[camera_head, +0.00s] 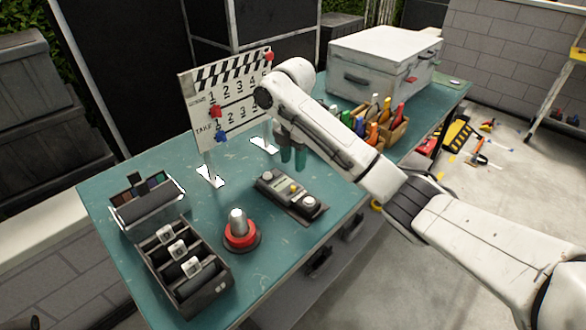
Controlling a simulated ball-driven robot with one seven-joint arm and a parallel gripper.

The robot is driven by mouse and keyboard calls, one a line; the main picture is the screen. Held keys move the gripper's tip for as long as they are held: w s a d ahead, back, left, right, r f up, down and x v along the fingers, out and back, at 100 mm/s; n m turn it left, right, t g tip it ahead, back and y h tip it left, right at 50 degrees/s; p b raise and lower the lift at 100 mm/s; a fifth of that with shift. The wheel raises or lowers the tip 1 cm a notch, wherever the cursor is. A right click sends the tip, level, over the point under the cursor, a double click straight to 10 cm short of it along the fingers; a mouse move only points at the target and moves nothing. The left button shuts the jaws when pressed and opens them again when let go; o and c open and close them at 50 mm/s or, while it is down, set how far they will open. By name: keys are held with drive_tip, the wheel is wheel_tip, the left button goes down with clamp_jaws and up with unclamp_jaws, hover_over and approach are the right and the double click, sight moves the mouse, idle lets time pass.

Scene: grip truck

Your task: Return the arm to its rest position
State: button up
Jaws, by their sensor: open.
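My white arm comes in from the lower right and reaches over the teal table (110,205). My gripper (293,160) hangs from the arm's end, pointing down above the table, with two dark green fingers apart and nothing seen between them. A clapperboard (205,95) stands upright just behind and left of the gripper. Whether the fingertips touch the table is hard to tell.
A red and silver beacon-like object (240,232) stands front center. A black compartment box (190,275) and a palette case (148,205) are at left. A white case (385,65) and a tool box (398,130) stand at the back right. Tools litter the floor at right.

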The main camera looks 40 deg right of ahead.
drive_tip(key=shift+r, duration=0.95)
